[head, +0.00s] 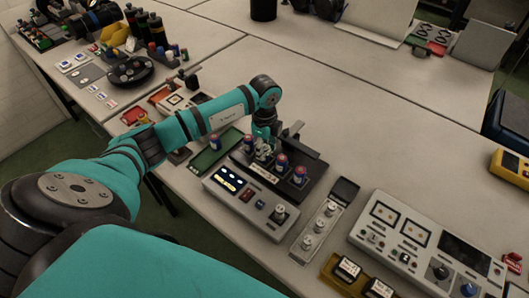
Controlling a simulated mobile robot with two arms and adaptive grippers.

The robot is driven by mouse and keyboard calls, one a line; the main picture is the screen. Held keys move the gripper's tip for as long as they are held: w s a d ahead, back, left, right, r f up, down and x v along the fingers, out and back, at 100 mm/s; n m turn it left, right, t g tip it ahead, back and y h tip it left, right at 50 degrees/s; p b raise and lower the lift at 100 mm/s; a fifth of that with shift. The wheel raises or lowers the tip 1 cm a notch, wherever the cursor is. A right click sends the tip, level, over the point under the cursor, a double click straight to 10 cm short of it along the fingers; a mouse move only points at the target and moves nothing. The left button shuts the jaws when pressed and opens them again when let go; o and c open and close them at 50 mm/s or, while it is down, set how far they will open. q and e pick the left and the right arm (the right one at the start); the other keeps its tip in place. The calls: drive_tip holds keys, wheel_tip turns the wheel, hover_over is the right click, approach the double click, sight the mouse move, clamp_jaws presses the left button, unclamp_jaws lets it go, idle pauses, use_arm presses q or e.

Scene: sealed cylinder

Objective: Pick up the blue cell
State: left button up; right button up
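Small blue cells with red tops stand at the middle of the table. One blue cell (282,161) and another (299,175) stand upright in a black holder (286,188). A further blue cell (215,143) stands on a green panel (206,160) to the left. My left gripper (264,153) points down over the black holder, just left of the two cells there. Its fingers are small and partly merge with the holder, so I cannot tell if they are open or what lies between them. My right gripper is out of view.
A grey console (250,200) with a lit display stands in front of the holder. A narrow tray (325,218) and a large control panel (425,245) lie to the right. A dark round tray (128,71) is at the back left. The table behind the holder is clear.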

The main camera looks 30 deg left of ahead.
use_arm(q)
drive_tip(key=c, duration=0.7)
clamp_jaws()
drive_tip(key=shift+r, duration=0.1)
